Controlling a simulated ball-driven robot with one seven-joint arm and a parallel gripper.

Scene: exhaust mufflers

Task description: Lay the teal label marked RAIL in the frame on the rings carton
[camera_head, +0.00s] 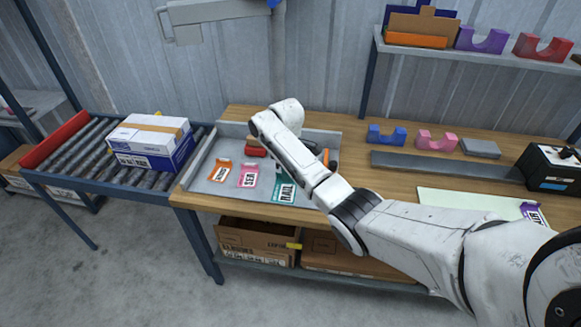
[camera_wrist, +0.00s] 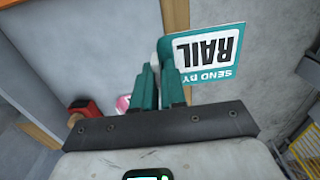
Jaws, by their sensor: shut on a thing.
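The teal label (camera_wrist: 208,55) marked RAIL is pinched at one edge between the fingertips of my gripper (camera_wrist: 163,72) in the wrist view. Its printed face with a white panel shows, and most of it sticks out to one side. In the head view the label (camera_head: 285,191) shows beside my arm near the tray's front edge. I cannot tell how far above the tray it is. A white and blue carton (camera_head: 150,141) with tan tape sits on the rollers at left. Its print is too small to read, and I see no clear frame on it.
The grey tray (camera_head: 200,178) holds an orange label (camera_head: 220,171) and a pink label (camera_head: 247,175) marked SEA. A red stop (camera_head: 55,139) closes the far-left end of the rollers (camera_head: 75,149). Blue and pink cradles (camera_head: 386,137) stand on the bench right of my arm.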

